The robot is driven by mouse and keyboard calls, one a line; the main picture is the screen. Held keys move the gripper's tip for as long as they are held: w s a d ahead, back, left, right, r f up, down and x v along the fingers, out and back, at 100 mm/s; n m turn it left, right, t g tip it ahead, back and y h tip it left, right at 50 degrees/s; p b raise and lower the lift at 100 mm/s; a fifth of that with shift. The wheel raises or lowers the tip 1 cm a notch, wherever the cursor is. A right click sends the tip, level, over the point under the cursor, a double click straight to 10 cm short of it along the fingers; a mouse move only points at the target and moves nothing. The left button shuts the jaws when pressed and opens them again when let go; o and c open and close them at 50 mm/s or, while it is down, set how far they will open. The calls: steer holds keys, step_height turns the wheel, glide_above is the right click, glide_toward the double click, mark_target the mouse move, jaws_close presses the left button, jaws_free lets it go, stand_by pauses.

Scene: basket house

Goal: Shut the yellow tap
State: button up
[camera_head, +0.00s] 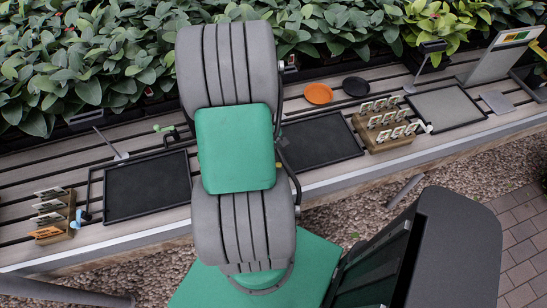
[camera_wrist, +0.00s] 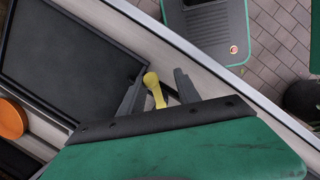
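The yellow tap (camera_wrist: 152,82) shows in the wrist view as a rounded handle with a narrower stem, beside the corner of a black tray. My gripper (camera_wrist: 161,78) is open, with one dark finger on each side of the handle. The handle looks closer to the left finger; I cannot tell whether they touch. The tap's lower part is hidden by my gripper's body. In the head view my arm covers the yellow tap and the gripper.
Black trays (camera_head: 147,212) line the wooden bench, with a green tap (camera_head: 164,128), a blue tap (camera_head: 81,218) and card racks (camera_head: 366,127) nearby. An orange disc (camera_head: 318,94) and a black disc (camera_head: 356,86) lie behind. Leafy plants (camera_head: 60,70) border the back.

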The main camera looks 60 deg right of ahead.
steer(key=shift+a+p, duration=0.65)
steer(key=shift+a, duration=1.05)
steer(key=shift+d, duration=0.35)
steer(key=s+p+v, duration=0.1)
steer(key=p+v, duration=0.5)
steer(key=shift+s+r, duration=0.25)
steer(key=shift+r, duration=0.35)
